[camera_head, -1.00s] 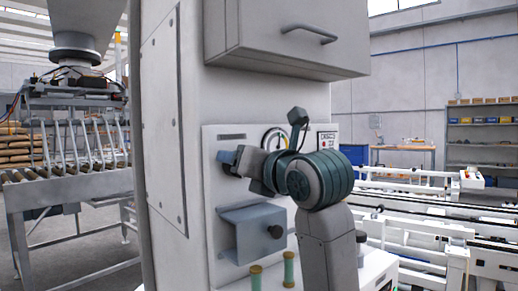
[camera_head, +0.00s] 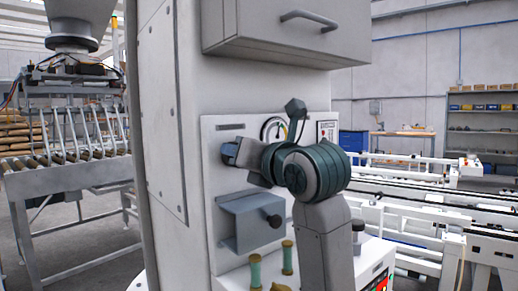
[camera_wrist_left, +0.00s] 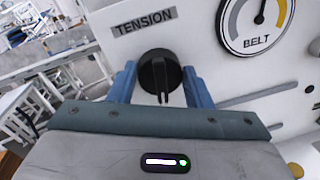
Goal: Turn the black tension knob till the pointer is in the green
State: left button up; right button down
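My left gripper (camera_wrist_left: 160,88) is at the panel below the TENSION label (camera_wrist_left: 144,22). Its two blue fingers lie either side of the black tension knob (camera_wrist_left: 158,72) and appear closed against it. The knob's ridge points down toward the gripper body. The BELT gauge (camera_wrist_left: 255,20) is cut off at the top right of the wrist view. My right gripper is not in view.
A grey bracket box (camera_head: 251,222) with a dark knob (camera_head: 273,221) juts out below. Green-and-tan spools (camera_head: 287,257) stand beneath it. A cabinet with a handle (camera_head: 309,20) overhangs above. A roller conveyor (camera_head: 65,170) stands left, and white conveyor frames (camera_head: 440,215) stand right.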

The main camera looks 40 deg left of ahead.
pick_arm(q)
jog(key=shift+n, duration=0.3)
jog(key=n+b, duration=0.1)
jog(key=n, duration=0.3)
jog(key=shift+s, duration=0.15)
jog(key=shift+n+y+b, duration=0.4)
jog(key=shift+n+b, duration=0.35)
jog(key=shift+n, duration=1.45)
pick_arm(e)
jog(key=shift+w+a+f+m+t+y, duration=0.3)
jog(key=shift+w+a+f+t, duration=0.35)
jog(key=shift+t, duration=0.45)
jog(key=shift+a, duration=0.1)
pick_arm(q)
jog(key=o, duration=1)
